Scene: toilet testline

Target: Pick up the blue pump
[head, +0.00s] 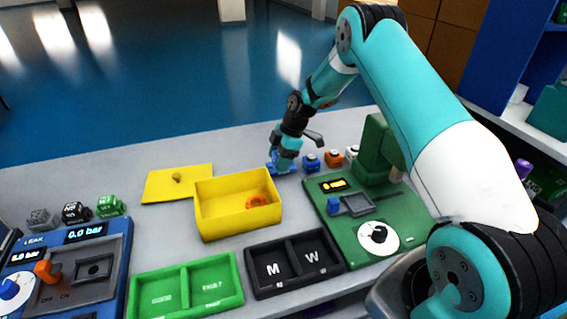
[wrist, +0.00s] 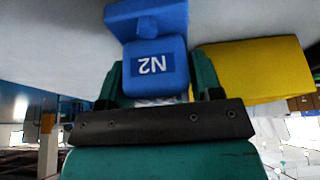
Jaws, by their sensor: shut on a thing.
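My gripper (head: 284,158) is over the grey table, behind the right end of the yellow box (head: 236,215). It is shut on a blue pump (head: 273,166). In the wrist view the blue pump (wrist: 158,66) sits between the two teal fingers of my gripper (wrist: 155,82), with an upside-down "N2" label facing the camera. I cannot tell whether the pump touches the table. A second blue part (head: 311,163) stands just to the right of my gripper.
An orange part (head: 334,158) and a white part (head: 352,153) stand further right, by the green test station (head: 340,238). The yellow box holds an orange-red item. A yellow lid (head: 165,187) lies left. Green (head: 187,290) and black (head: 295,264) trays lie in front.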

